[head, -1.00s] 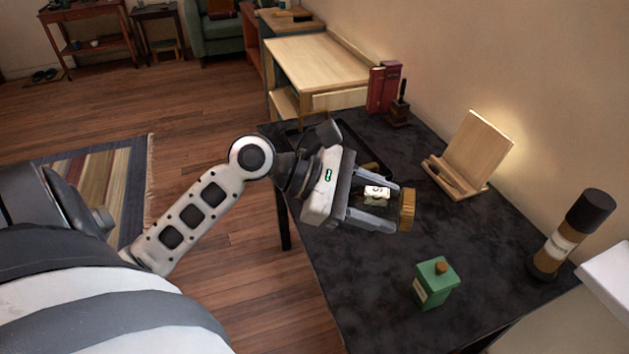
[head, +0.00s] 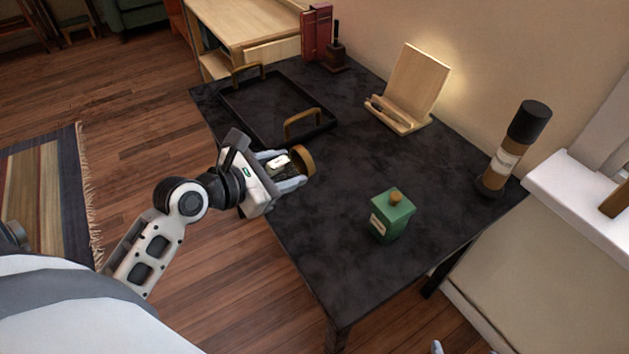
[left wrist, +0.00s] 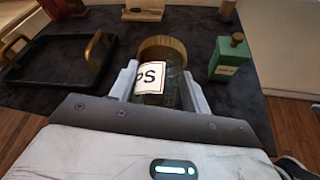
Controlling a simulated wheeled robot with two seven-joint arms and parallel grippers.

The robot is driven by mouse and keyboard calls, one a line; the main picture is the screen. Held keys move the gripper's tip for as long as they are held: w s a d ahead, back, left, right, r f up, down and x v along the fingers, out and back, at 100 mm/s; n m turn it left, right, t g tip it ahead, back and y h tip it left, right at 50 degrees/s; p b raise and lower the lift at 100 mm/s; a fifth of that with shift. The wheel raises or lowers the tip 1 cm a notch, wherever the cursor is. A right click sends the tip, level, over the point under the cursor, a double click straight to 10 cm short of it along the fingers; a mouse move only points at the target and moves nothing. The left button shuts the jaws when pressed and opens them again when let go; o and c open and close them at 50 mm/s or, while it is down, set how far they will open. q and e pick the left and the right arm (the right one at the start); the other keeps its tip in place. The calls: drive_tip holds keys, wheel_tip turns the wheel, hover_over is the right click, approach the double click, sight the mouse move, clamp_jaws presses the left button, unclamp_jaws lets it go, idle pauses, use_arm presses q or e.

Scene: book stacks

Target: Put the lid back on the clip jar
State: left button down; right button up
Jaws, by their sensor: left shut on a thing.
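My left gripper (head: 291,172) is shut on the clip jar, a small clear jar with a white label (head: 278,163), at the table's left edge.
A black tray (head: 240,107) with brass-coloured handles lies on the dark table (head: 335,250) beyond the gripper. A green tin (head: 390,217) stands to the right. A wooden stand (head: 417,85), a pepper mill (head: 512,150) and red books (head: 316,32) are along the back. The middle is clear.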

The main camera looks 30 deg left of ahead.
drive_tip(key=shift+s, duration=0.15)
use_arm(q)
drive_tip(key=w+a+f+b, duration=0.15)
drive_tip(key=w+f, duration=0.25)
drive_tip(key=w, duration=0.6)
drive_tip(key=b, duration=0.3)
hover_over(313, 177)
drive_tip(key=s, duration=0.1)
wheel_tip(313, 177, down, 5)
drive_tip(key=shift+r, duration=0.1)
drive_tip(key=shift+w+f, duration=0.25)
use_arm(e)
drive_tip(key=shift+w+a+f+m+y, duration=0.35)
drive_tip(key=shift+a+f, duration=0.1)
drive_tip(key=shift+f, duration=0.15)
use_arm(q)
drive_tip(key=shift+w+f, duration=0.15)
drive_tip(key=shift+f, duration=0.15)
wheel_tip(313, 177, down, 3)
drive_tip(key=shift+w+a+r+b, duration=0.1)
drive_tip(key=shift+r+b, duration=0.1)
drive_tip(key=shift+b, duration=0.4)
drive_tip(key=shift+f, duration=0.25)
use_arm(e)
drive_tip(key=shift+f+t, duration=0.3)
